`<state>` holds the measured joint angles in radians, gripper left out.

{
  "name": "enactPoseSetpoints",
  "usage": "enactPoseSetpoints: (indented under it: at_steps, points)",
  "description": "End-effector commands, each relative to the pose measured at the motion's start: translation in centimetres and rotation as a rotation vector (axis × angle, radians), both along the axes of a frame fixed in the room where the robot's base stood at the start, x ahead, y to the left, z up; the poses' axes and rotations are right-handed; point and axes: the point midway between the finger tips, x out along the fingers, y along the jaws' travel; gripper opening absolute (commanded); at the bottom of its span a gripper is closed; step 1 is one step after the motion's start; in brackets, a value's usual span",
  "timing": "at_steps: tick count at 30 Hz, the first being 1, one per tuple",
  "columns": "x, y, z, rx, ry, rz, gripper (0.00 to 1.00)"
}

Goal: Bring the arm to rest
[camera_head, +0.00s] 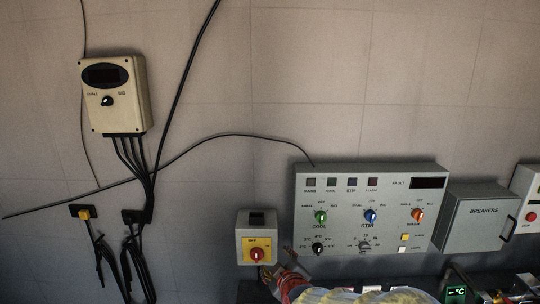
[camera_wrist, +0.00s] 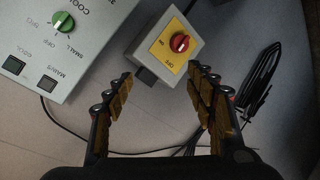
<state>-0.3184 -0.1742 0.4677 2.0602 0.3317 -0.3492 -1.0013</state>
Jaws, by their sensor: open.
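My gripper (camera_wrist: 160,76) is open in the wrist view, its two padded fingers spread apart with nothing between the tips. In the head view my gripper (camera_head: 274,264) shows at the bottom, just below and right of the grey switch box (camera_head: 243,225) with a yellow plate and red knob. In the wrist view that switch box (camera_wrist: 143,52) lies ahead of the fingertips, with its red knob (camera_wrist: 179,43) above the gap. I cannot tell how far the tips are from the box. The rest of my arm is cut off by the head view's lower edge.
The grey control panel (camera_head: 385,174), with green, blue and orange knobs, hangs right of the switch box. A breakers box (camera_head: 476,230) is further right. A beige controller (camera_head: 118,75) and hanging black cables (camera_head: 133,258) are at left. The upper wall is mostly clear.

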Motion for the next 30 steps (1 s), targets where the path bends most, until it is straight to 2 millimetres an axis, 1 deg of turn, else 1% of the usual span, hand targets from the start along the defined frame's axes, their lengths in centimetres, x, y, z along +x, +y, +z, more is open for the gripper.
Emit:
enactPoseSetpoints:
  at_steps: [1, 2, 3, 5, 7, 8, 9, 11, 12, 14, 15, 18, 21, 24, 30]
  points:
    - [-1.8, -1.5, 1.8, 0.057, 0.045, -0.024, 0.56]
    - [-3.0, -2.3, 2.4, 0.092, 0.082, -0.04, 0.56]
    - [-4.7, -3.3, 3.1, 0.134, 0.131, -0.063, 0.56]
    - [-7.5, -4.9, 4.0, 0.191, 0.203, -0.105, 0.56]
    - [-11.2, -6.8, 4.8, 0.254, 0.285, -0.166, 0.56]
    - [-12.8, -7.7, 5.0, 0.276, 0.32, -0.197, 0.56]
    - [-15.1, -8.8, 5.3, 0.307, 0.366, -0.24, 0.56]
    - [-18.6, -10.5, 5.4, 0.349, 0.431, -0.314, 0.56]
    - [-20.9, -11.6, 5.5, 0.374, 0.47, -0.366, 0.56]
    - [-24.3, -13.1, 5.3, 0.406, 0.523, -0.445, 0.56]
    - [-26.3, -13.9, 5.2, 0.425, 0.553, -0.496, 0.56]
    - [-30.3, -15.5, 4.8, 0.459, 0.608, -0.601, 0.56]
    - [-32.8, -16.4, 4.5, 0.48, 0.64, -0.67, 0.56]
    - [-33.9, -16.8, 4.2, 0.487, 0.655, -0.704, 0.56]
    - [-34.0, -16.8, 4.2, 0.489, 0.659, -0.708, 0.55]
